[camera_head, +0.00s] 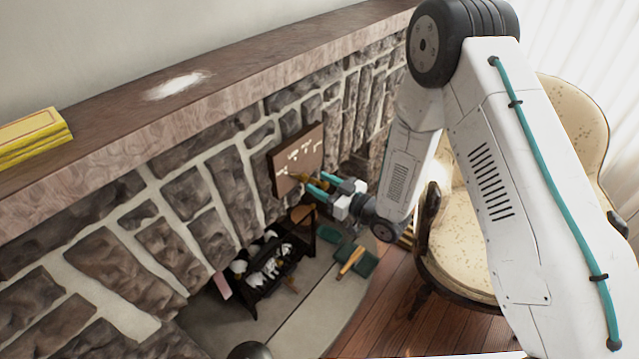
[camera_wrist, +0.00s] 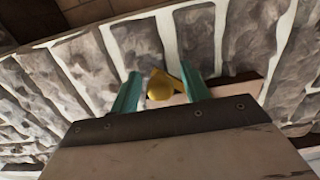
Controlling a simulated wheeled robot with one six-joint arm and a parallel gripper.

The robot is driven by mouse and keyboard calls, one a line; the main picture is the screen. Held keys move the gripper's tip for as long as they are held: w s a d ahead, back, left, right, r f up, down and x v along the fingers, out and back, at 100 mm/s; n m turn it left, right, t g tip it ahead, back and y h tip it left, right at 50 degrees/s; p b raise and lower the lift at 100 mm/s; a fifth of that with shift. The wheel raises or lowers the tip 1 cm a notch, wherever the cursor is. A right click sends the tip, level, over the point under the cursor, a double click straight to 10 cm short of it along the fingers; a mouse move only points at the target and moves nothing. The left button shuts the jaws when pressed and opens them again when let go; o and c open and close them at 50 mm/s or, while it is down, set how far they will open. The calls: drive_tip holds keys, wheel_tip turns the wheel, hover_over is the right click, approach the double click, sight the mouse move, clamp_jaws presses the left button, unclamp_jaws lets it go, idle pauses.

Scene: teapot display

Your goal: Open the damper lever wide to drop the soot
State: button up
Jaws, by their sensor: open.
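The damper lever shows as a brass-yellow knob (camera_wrist: 160,88) in the wrist view and as a small brass piece (camera_head: 299,177) in the head view. It is at the lower part of a brown plate (camera_head: 284,160) with pale markings, on the stone wall. My gripper (camera_head: 314,183) is at the plate, with its two teal fingers apart. In the wrist view the knob appears between the open fingers of my gripper (camera_wrist: 161,75). I cannot tell whether either finger touches it. The fingers partly hide the lever in the head view.
A mantel (camera_head: 230,75) with a white powdery patch (camera_head: 178,85) and a yellow box (camera_head: 32,137) runs above. Below the plate, a dark grate (camera_head: 262,290) holds pale and dark pieces. A cream armchair (camera_head: 460,235) stands right, beside my arm. Green items (camera_head: 362,262) lie on the hearth.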

drive_tip(key=shift+w+a, duration=0.3)
drive_tip(key=shift+a, duration=0.1)
clamp_jaws()
